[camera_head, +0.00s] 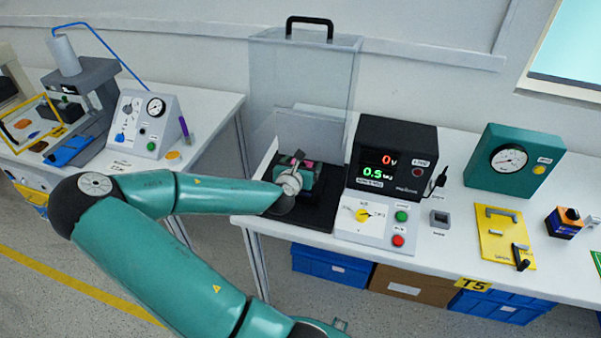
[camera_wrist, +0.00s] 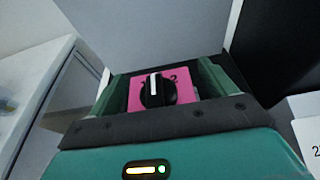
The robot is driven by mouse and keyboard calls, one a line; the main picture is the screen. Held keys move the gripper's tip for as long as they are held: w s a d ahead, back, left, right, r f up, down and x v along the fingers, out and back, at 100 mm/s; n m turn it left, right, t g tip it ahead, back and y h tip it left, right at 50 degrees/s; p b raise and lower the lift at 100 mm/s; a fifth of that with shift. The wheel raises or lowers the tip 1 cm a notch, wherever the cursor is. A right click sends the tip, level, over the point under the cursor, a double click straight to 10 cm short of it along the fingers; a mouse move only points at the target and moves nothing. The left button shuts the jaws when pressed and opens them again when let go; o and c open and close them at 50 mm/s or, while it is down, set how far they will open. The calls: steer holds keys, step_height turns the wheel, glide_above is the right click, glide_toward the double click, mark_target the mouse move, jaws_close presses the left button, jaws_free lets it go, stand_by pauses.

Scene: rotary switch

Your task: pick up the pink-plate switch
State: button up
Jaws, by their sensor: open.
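The pink-plate switch (camera_wrist: 188,83) shows in the wrist view as a bright pink plate with a black round knob (camera_wrist: 157,92). The knob has a white pointer line, and a "2" is printed to its right. My gripper (camera_wrist: 165,78) is open, with one green finger on each side of the pink plate. I cannot tell whether either finger touches the plate. In the head view my gripper (camera_head: 298,172) is over the black base of the clear-shielded station, and only a small bit of pink shows there. The gripper and wrist hide most of the switch.
A clear shield (camera_head: 300,85) with a black handle stands behind my gripper. A black display box (camera_head: 392,155) and a white control panel (camera_head: 378,222) stand close on the right. A teal gauge box (camera_head: 513,160) and a yellow plate (camera_head: 505,238) are farther right.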

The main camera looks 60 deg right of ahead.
steer(key=shift+a+r, duration=0.1)
steer(key=shift+a, duration=0.1)
steer(key=c, duration=1.3)
steer(key=shift+d+r, duration=0.1)
steer(key=shift+r, duration=0.1)
